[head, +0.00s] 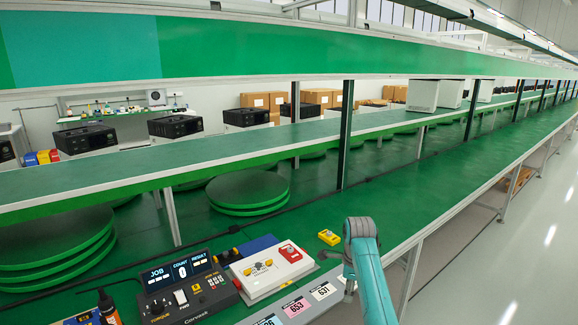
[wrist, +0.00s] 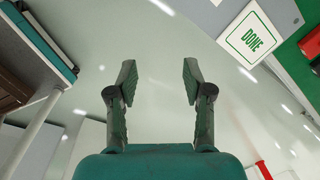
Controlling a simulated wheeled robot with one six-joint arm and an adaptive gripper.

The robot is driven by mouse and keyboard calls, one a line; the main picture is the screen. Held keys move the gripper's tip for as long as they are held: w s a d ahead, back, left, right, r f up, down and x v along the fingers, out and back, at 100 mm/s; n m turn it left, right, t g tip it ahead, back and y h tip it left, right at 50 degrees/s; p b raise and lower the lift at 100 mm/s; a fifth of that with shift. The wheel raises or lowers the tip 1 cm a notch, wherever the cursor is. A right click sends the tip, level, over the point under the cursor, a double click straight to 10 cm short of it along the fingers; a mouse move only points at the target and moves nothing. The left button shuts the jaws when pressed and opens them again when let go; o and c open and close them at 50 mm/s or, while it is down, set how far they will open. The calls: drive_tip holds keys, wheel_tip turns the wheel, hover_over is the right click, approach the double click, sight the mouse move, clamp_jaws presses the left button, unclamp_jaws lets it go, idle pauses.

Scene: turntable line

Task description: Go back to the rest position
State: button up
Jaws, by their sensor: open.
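My gripper (wrist: 157,85) is open and empty in the wrist view, its two dark fingers apart with only pale floor between and beyond them. In the head view part of my teal and grey arm (head: 367,265) rises at the front edge of the line, to the right of the control boxes. The gripper's fingers cannot be made out in the head view.
A black control box (head: 184,291) and a white box with a red switch (head: 270,268) stand on the green line. Stacked green turntables (head: 248,190) lie behind. A "DONE" card (wrist: 252,36) shows at the wrist view's upper right. The right aisle (head: 510,255) is clear.

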drive_tip(key=s+f+n+t, duration=0.25)
drive_tip(key=s+f, duration=0.35)
drive_tip(key=f, duration=0.5)
drive_tip(key=s+f+n+t, duration=0.1)
drive_tip(key=s+f+n, duration=0.2)
drive_tip(key=s+f, duration=0.55)
drive_tip(key=s+f+n+t, duration=0.25)
drive_tip(key=s+f, duration=0.25)
drive_tip(key=s, duration=0.4)
drive_tip(key=s+f+n+t, duration=0.1)
drive_tip(key=s+f+n, duration=0.3)
drive_tip(key=s, duration=0.5)
drive_tip(key=s+r+n+t, duration=0.2)
drive_tip(key=s+r, duration=0.2)
drive_tip(key=s, duration=0.6)
drive_tip(key=s+r+n+t, duration=0.15)
drive_tip(key=s+r, duration=0.35)
drive_tip(key=s, duration=0.6)
drive_tip(key=s+r+n+t, duration=0.1)
drive_tip(key=s+r+n, duration=0.2)
drive_tip(key=s+r, duration=0.3)
drive_tip(key=s+r+n+t, duration=0.2)
drive_tip(key=s+r, duration=0.4)
drive_tip(key=r, duration=0.8)
drive_tip(key=shift+d+n, duration=0.15)
drive_tip(key=shift+n, duration=0.3)
drive_tip(key=shift+s, duration=0.1)
